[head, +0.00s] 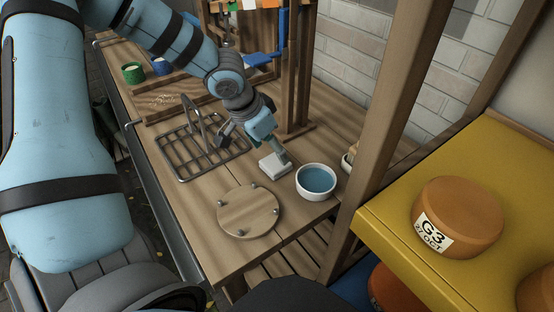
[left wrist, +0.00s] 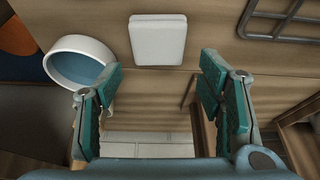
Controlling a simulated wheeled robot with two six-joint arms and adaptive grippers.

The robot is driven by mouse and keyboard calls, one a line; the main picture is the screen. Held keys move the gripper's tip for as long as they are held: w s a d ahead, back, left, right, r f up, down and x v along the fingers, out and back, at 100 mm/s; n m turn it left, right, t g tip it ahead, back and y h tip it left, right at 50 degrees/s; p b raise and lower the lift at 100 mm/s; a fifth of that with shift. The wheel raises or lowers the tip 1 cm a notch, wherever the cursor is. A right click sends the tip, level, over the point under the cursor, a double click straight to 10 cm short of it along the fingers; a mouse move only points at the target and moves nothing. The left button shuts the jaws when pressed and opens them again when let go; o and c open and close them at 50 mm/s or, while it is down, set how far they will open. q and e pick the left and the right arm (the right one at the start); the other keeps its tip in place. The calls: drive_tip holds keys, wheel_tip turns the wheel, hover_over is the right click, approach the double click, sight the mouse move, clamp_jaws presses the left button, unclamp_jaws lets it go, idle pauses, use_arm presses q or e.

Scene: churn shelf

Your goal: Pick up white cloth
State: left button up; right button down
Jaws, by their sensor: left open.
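The white cloth (head: 274,166) is a small folded square pad lying flat on the wooden worktop, left of a white bowl. In the left wrist view the cloth (left wrist: 158,40) is ahead of the gap between the fingers and apart from both. My left gripper (head: 256,146) is above the worktop close by the cloth. In the left wrist view my left gripper (left wrist: 160,84) is open, with teal finger pads spread wide and nothing between them. My right gripper is not in view.
The white bowl (head: 316,182) of blue liquid stands right beside the cloth. A round wooden board (head: 248,211) lies in front, a metal rack (head: 201,145) to the left. A wooden post (head: 299,70) stands behind. A yellow shelf (head: 400,215) holds an orange G3 jar (head: 458,217).

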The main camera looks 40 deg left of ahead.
sight(274, 162)
use_arm(q)
drive_tip(key=f+b, duration=0.1)
drive_tip(key=f, duration=0.1)
drive_tip(key=f+b, duration=0.2)
drive_tip(key=f, duration=0.1)
drive_tip(key=shift+w+d, duration=0.15)
drive_tip(key=shift+w, duration=0.15)
drive_tip(key=shift+r, duration=0.15)
drive_tip(key=c, duration=0.7)
wheel_tip(274, 162, up, 10)
drive_tip(key=p, duration=0.7)
drive_tip(key=shift+r, duration=0.1)
